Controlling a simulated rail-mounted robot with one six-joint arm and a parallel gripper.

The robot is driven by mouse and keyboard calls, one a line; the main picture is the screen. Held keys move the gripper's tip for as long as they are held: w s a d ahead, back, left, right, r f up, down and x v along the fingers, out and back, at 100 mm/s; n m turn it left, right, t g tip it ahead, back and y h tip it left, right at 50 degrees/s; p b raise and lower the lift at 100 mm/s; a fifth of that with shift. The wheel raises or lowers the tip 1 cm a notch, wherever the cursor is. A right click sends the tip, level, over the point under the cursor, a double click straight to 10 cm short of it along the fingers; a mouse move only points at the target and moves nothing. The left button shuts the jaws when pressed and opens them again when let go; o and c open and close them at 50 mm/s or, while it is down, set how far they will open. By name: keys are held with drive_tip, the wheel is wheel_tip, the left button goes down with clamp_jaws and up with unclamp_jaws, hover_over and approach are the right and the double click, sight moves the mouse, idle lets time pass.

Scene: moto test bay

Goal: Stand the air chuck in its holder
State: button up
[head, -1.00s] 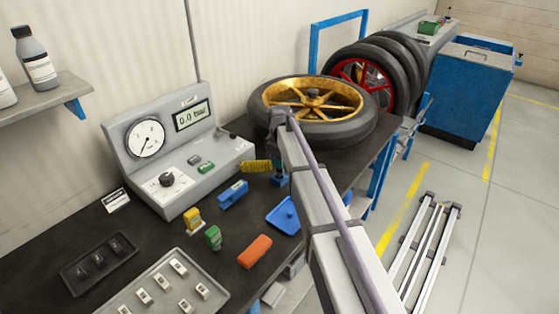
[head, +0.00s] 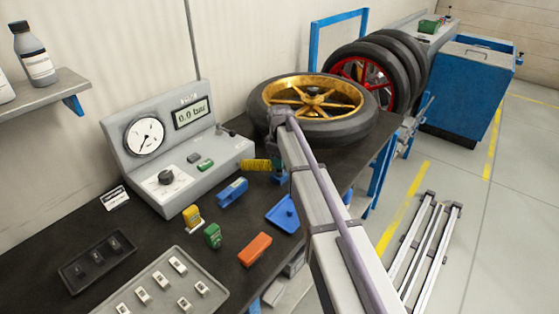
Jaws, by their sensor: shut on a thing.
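My gripper (head: 279,178) points down over the bench, just in front of the gold-rimmed wheel. My own arm hides much of it, including most of its fingers. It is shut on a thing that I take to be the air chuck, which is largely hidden. A short yellow coiled hose (head: 256,165) reaches left from beside the gripper towards the gauge console. A blue block-like piece (head: 232,192) lies on the bench left of the gripper. I cannot tell whether it is the holder.
The grey gauge console (head: 172,160) stands at the back left. A wheel with a gold rim (head: 350,133) lies behind my arm. A blue tray (head: 281,214), an orange block (head: 254,249), a green piece (head: 212,235) and a yellow piece (head: 192,216) lie in front.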

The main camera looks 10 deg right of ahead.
drive_tip(key=shift+f+b, duration=0.65)
idle(0.4)
idle(0.4)
drive_tip(key=o, duration=1)
drive_tip(key=shift+o, duration=0.4)
drive_tip(key=o, duration=0.3)
drive_tip(key=shift+r, duration=0.1)
wheel_tip(320, 180, up, 7)
drive_tip(key=p, duration=0.7)
